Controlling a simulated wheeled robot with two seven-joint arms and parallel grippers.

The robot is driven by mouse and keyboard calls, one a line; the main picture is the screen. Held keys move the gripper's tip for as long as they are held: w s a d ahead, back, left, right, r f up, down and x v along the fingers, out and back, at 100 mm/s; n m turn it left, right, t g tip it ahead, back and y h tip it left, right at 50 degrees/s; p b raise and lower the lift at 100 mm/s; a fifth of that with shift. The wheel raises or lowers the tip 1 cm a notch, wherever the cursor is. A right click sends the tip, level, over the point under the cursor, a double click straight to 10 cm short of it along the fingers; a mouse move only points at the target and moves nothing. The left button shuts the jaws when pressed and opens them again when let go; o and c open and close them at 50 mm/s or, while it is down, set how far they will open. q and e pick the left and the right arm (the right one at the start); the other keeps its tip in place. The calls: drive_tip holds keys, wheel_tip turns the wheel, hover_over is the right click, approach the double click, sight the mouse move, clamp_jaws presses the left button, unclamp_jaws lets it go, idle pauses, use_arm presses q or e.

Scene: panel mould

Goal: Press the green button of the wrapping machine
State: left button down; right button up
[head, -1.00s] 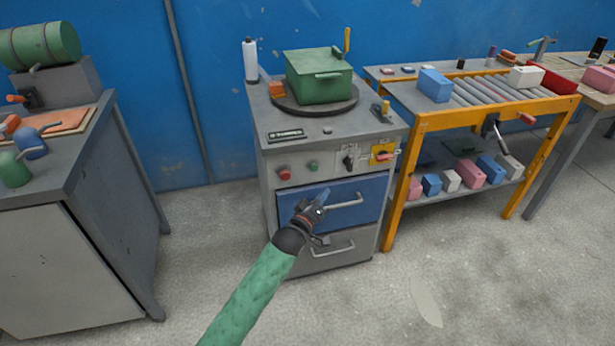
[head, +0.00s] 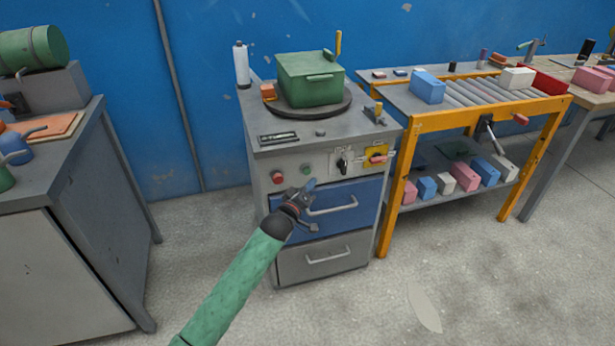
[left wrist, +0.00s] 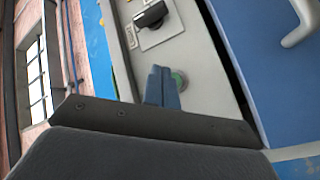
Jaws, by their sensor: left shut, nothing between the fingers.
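The wrapping machine (head: 262,172) is a grey cabinet with a green box (head: 310,82) on its round turntable. Its green button (head: 306,169) is on the front panel, right of a red button (head: 278,177). My left gripper (head: 311,184) is shut and empty, its fingertips just below the green button in the head view. In the left wrist view the shut blue-grey fingers (left wrist: 162,86) partly cover the green button (left wrist: 180,79). I cannot tell whether they touch it. My right gripper is not in view.
A black rotary switch (head: 343,164) and a red-handled switch on a yellow plate (head: 376,157) are right of the buttons. Below is a blue drawer (head: 350,212) with a protruding handle. An orange roller table (head: 418,123) stands right, a grey cabinet (head: 100,190) left.

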sight(307, 171)
use_arm(q)
drive_tip(key=shift+w+a, duration=0.15)
drive_tip(key=shift+w, duration=0.4)
drive_tip(key=shift+w+a, duration=0.15)
drive_tip(key=shift+w, duration=0.4)
idle(0.4)
drive_tip(key=shift+w, duration=0.15)
idle(0.9)
drive_tip(key=shift+w+a, duration=0.15)
drive_tip(key=shift+w, duration=0.1)
